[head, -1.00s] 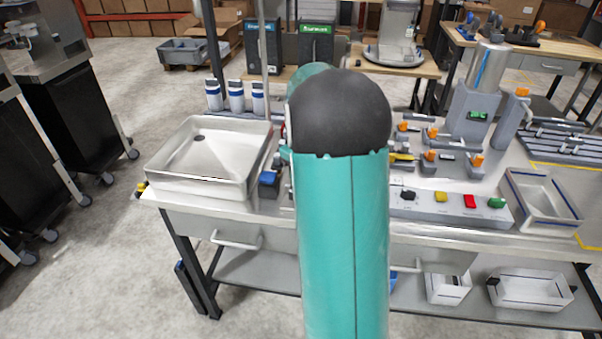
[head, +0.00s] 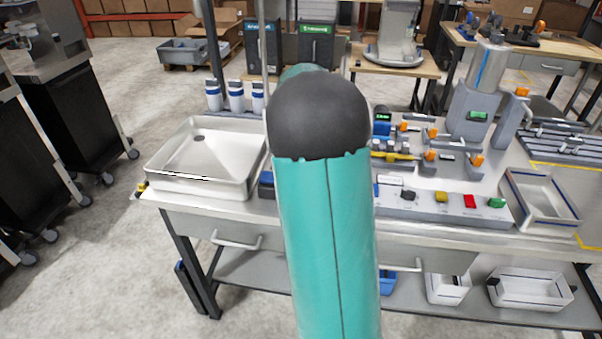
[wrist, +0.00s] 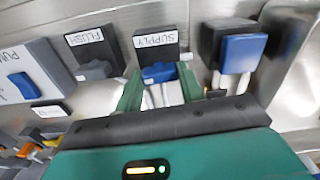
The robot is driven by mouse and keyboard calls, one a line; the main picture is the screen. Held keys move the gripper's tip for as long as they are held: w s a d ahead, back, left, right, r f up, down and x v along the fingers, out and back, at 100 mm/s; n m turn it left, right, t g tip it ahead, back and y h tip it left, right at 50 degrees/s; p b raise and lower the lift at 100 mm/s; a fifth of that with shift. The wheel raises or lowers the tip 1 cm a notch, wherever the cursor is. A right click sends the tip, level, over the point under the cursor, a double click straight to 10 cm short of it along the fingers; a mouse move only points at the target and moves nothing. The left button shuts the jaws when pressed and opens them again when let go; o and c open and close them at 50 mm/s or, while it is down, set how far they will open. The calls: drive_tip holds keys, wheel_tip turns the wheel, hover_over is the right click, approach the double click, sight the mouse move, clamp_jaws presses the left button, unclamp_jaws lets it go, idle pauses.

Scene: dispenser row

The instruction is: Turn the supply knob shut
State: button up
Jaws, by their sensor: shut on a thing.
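The supply knob (wrist: 159,73) is a blue handle on a dark block labelled SUPPLY, seen upside down in the wrist view. My gripper (wrist: 160,82) has its two green fingers on either side of this knob and is shut on it. In the head view my own arm hides the gripper and the supply knob. I cannot tell the knob's exact angle.
A dark FLUSH knob (wrist: 95,70) is left of the supply knob in the wrist view, and a blue knob (wrist: 242,53) on a dark box is right. In the head view a steel basin (head: 165,180) is left of my arm, and a button panel (head: 425,208) is right.

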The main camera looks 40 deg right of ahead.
drive_tip(key=shift+m, duration=0.6)
drive_tip(key=o, duration=1)
wheel_tip(320, 180, up, 14)
drive_tip(key=shift+a, duration=0.1)
idle(0.4)
